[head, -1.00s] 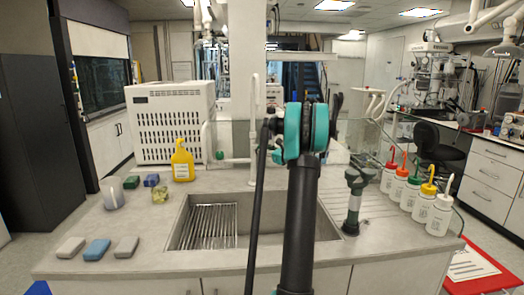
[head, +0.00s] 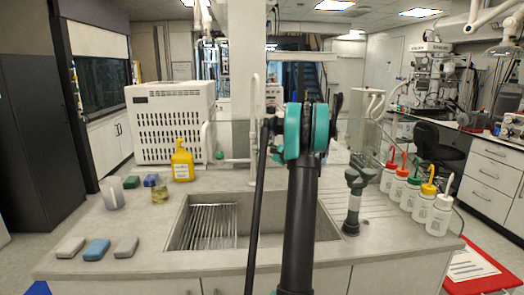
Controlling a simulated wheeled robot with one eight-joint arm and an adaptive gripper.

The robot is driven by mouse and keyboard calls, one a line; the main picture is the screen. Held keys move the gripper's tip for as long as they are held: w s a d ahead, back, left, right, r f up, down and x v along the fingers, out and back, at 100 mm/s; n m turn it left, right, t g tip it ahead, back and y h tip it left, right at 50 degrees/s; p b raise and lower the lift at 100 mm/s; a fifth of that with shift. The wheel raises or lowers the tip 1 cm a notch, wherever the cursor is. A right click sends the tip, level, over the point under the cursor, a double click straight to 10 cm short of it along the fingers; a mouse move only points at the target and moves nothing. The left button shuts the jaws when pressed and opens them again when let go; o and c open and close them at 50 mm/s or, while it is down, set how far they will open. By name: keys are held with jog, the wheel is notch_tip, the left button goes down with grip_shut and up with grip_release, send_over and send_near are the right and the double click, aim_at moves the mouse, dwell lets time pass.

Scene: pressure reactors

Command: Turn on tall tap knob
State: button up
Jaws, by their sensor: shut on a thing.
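The tall tap (head: 255,120) is a slim white gooseneck pipe standing behind the sink (head: 212,228). A green knob (head: 219,155) shows left of it, near a shorter white curved pipe (head: 205,138); I cannot tell which pipe it serves. Any knob on the right of the tall tap is hidden behind my arm. My dark arm rises through the middle of the view, with a teal joint in front of the area right of the tap. My gripper is hidden behind this joint, so its hold on anything does not show.
A yellow bottle (head: 182,162) stands left of the sink. Sponges (head: 97,249) lie at the front left. A green-grey stand-like fixture (head: 353,200) is right of the sink, then several wash bottles (head: 440,214). The left counter has some free room.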

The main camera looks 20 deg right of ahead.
jog(key=shift+n, duration=1.1)
jog(key=o, duration=1.2)
jog(key=v, duration=1.2)
jog(key=shift+s, duration=0.1)
